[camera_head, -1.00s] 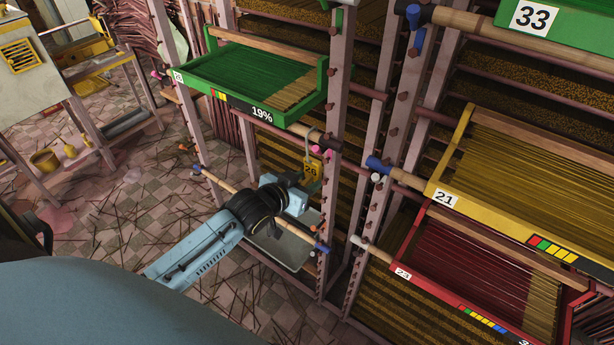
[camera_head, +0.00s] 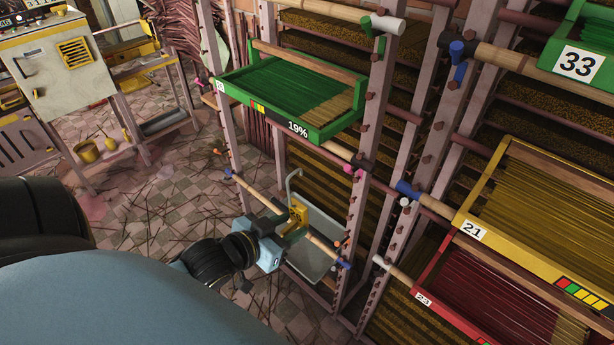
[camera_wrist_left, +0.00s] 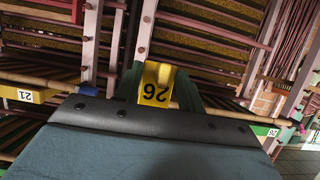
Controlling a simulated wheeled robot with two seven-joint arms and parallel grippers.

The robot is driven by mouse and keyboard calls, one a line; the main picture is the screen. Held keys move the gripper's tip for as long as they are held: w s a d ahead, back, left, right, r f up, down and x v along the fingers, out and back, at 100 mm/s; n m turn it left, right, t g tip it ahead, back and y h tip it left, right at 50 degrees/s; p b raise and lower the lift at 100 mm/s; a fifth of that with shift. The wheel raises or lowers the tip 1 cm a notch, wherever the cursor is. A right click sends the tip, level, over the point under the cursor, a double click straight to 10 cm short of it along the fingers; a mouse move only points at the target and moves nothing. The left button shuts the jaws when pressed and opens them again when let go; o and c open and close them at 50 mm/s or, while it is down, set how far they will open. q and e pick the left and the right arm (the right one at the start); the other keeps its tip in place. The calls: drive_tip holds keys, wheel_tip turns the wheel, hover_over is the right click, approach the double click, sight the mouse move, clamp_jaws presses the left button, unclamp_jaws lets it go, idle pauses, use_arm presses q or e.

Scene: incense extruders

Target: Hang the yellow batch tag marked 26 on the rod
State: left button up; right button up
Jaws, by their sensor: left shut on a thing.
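The yellow batch tag (camera_head: 299,214) is held in my left gripper (camera_head: 288,222), with its grey wire hook (camera_head: 290,184) standing up above it. In the left wrist view the tag (camera_wrist_left: 157,82) shows 26 upside down between the two green fingers (camera_wrist_left: 158,88). A wooden rod (camera_head: 322,245) with blue ends runs across the rack front, sloping down to the right. The tag and gripper overlap the rod's middle in the head view. The hook's bend appears above the rod; I cannot tell whether it is around it. My right gripper is not in view.
A green tray (camera_head: 290,95) marked 19% sits on the rack above the tag. A yellow tray (camera_head: 500,230) marked 21 and a red tray (camera_head: 450,290) are to the right. A grey panel (camera_head: 318,235) is behind the rod. Rack posts (camera_head: 365,160) stand close to the right.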

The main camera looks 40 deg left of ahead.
use_arm(q)
drive_tip(key=shift+s+a, duration=0.1)
drive_tip(key=shift+s, duration=0.95)
drive_tip(key=shift+s+r, duration=0.1)
drive_tip(key=shift+s, duration=0.3)
drive_tip(key=shift+r+p, duration=1.25)
drive_tip(key=shift+p, duration=0.45)
drive_tip(key=s+p, duration=0.3)
drive_tip(key=s, duration=0.6)
drive_tip(key=shift+a, duration=0.4)
drive_tip(key=shift+w, duration=0.1)
drive_tip(key=w+d+r+b, duration=0.1)
drive_tip(key=w+d+r, duration=0.2)
drive_tip(key=w, duration=0.3)
drive_tip(key=w+d+r+b, duration=0.1)
drive_tip(key=w+d+r, duration=0.3)
drive_tip(key=w, duration=0.3)
drive_tip(key=w+d+r+n+y+b, duration=0.1)
drive_tip(key=w+d+r, duration=0.3)
drive_tip(key=w, duration=0.3)
drive_tip(key=shift+w+r, duration=0.25)
drive_tip(key=shift+r, duration=0.55)
